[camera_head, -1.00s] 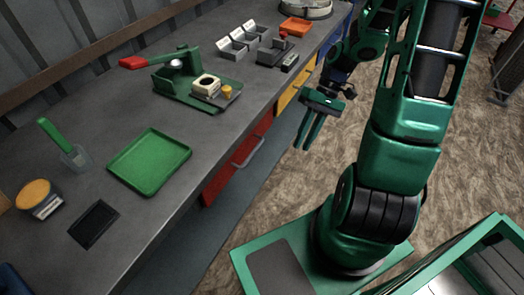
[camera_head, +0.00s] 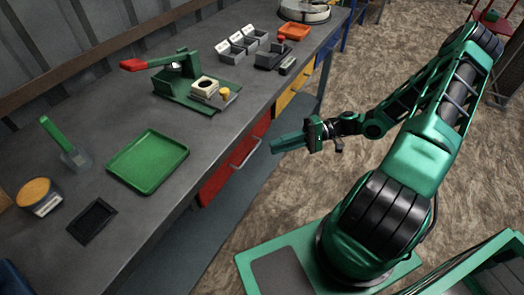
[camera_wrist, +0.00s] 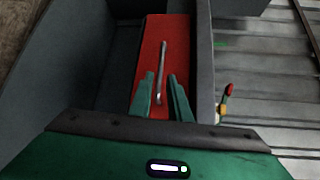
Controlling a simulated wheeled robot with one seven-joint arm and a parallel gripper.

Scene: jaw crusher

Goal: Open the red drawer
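The red drawer (camera_head: 218,180) is set under the front edge of the grey workbench and looks closed. Its grey bar handle (camera_head: 245,153) stands out from its front. In the wrist view the red drawer front (camera_wrist: 175,45) is straight ahead, with the handle (camera_wrist: 161,70) upright in the picture. My gripper (camera_head: 273,146) is in front of the drawer, level with the handle and a little to its right, apart from it. In the wrist view its two green fingers (camera_wrist: 160,92) are spread, with the handle's lower end seen between them. Nothing is held.
A yellow drawer (camera_head: 293,93) is farther along the bench. The bench top holds a green tray (camera_head: 147,161), a green press with a red handle (camera_head: 190,85), grey bins (camera_head: 242,42) and an orange tray (camera_head: 294,32). The floor (camera_head: 240,230) in front is clear.

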